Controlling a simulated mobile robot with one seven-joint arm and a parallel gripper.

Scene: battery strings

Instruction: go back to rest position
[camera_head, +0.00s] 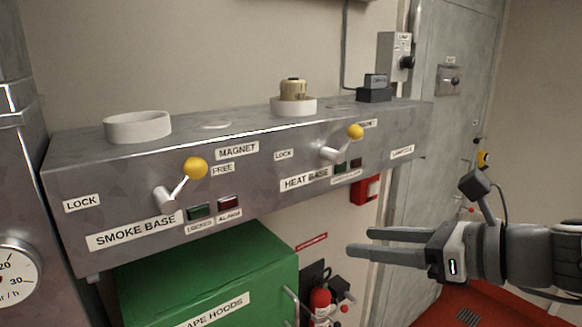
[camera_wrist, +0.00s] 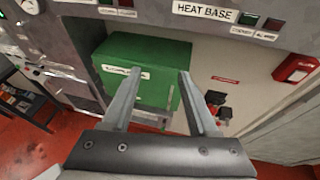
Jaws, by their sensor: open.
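My gripper (camera_head: 358,242) is at the right of the head view, in the air in front of the panel and apart from it. Its two fingers are spread with nothing between them. In the wrist view the open fingers (camera_wrist: 158,75) point towards the green cabinet, with a gap between their tips.
A metal panel (camera_head: 130,190) carries two yellow-knobbed levers, the smoke base lever (camera_head: 195,168) and the heat base lever (camera_head: 355,132). A white ring (camera_head: 137,127) and a tan detector (camera_head: 293,89) sit on top. A green cabinet (camera_head: 200,270) stands below, beside a fire extinguisher (camera_head: 320,299).

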